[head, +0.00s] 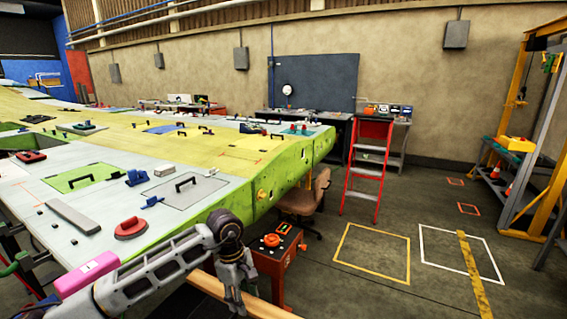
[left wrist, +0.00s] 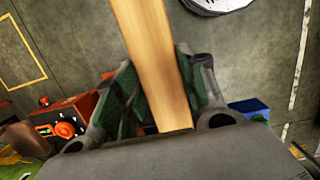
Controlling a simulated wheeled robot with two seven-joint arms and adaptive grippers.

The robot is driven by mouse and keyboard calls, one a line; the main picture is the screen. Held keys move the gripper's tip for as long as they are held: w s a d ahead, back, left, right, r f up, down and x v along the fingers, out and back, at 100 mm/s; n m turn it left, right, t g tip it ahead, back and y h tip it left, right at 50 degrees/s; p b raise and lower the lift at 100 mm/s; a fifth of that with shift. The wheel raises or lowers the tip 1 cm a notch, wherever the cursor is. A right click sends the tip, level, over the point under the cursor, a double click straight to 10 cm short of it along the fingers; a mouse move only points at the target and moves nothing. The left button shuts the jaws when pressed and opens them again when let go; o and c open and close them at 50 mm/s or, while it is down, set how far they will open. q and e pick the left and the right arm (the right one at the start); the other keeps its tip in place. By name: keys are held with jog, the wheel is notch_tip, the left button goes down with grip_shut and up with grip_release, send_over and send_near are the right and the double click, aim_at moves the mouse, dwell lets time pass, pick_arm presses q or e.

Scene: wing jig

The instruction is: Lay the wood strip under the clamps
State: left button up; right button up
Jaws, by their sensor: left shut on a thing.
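My left gripper (head: 238,290) hangs beside the near edge of the wing, at the bottom centre of the head view. It is shut on the wood strip (head: 265,307), a long pale brown bar that runs out of the bottom of the picture. In the left wrist view the strip (left wrist: 150,45) lies between the two green-padded fingers and reaches past the top edge. Two small blue pieces that look like clamps, one (head: 137,177) and another (head: 152,201), sit on the wing top (head: 105,205). The strip is off the wing. My right gripper is not in view.
A red box with a round knob (head: 275,252) stands close to the gripper. A pink block (head: 87,274), a red-based suction cup (head: 130,229) and a grey bar (head: 73,215) lie near the wing's edge. A chair (head: 306,195) stands beside the wing.

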pick_arm(q)
jog(key=f+m, duration=0.1)
jog(key=s+f+m, duration=0.1)
jog(key=m, duration=0.1)
jog(key=shift+d, duration=0.2)
jog(key=m, duration=0.1)
jog(key=s+f+m, duration=0.1)
jog(key=shift+d+f+m+g+y, duration=0.2)
jog(key=shift+m+g+y, duration=0.1)
jog(key=shift+m, duration=0.1)
jog(key=s+d+f+m+y, duration=0.1)
jog(key=s+f+m, duration=0.3)
jog(key=m, duration=0.5)
jog(key=w+a+f+n, duration=0.2)
jog(key=a, duration=1)
jog(key=shift+w+a, duration=0.15)
jog(key=shift+a, duration=0.2)
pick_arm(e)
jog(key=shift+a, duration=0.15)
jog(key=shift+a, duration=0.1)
